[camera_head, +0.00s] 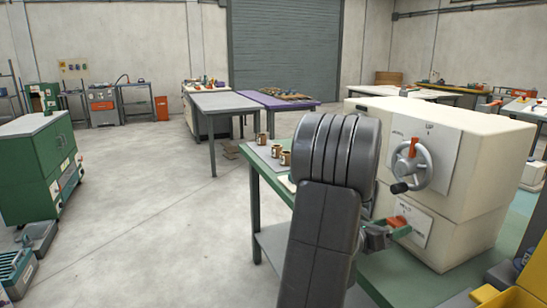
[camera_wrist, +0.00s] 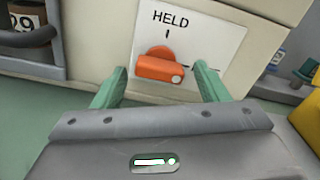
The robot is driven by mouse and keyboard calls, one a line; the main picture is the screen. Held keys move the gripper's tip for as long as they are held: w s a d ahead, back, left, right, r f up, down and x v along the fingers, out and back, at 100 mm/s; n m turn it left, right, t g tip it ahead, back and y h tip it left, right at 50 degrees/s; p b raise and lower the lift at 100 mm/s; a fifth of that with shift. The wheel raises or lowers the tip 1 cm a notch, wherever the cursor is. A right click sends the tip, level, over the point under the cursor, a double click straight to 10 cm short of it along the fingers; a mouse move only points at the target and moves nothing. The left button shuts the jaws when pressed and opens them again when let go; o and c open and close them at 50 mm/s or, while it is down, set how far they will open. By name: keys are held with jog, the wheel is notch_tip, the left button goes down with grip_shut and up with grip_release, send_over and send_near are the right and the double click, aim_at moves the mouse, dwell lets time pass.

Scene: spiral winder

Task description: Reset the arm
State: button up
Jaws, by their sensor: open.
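My gripper (camera_wrist: 160,70) is open in the wrist view, its two green fingers apart and pointing at the machine's lower panel. Between and just beyond the fingertips is an orange rotary handle (camera_wrist: 157,68) on a white plate marked HELD (camera_wrist: 188,40). The fingers stand on either side of the handle; whether either touches it I cannot tell. In the head view my gripper (camera_head: 388,232) is at the front of the cream winder machine (camera_head: 478,150), partly hidden by my dark arm. The machine's handwheel (camera_head: 412,166) with a black crank knob is above it.
The machine stands on a green bench (camera_head: 410,280). Several small brown cups (camera_head: 275,151) stand at the bench's left part. A labelled 29 container (camera_wrist: 28,28) shows at the wrist view's left. Open floor (camera_head: 150,210) lies left, with a green cabinet (camera_head: 38,165) beyond.

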jog(key=shift+r+n+p, duration=0.2)
jog(key=shift+n+p, duration=0.2)
jog(key=shift+p, duration=0.05)
jog(key=s+a+m, duration=0.1)
jog(key=s+a, duration=0.6)
jog(key=a, duration=0.5)
jog(key=shift+f+g+b, duration=0.25)
jog(key=shift+g+b, duration=0.1)
jog(key=shift+g, duration=0.05)
jog(key=shift+s+a, duration=0.1)
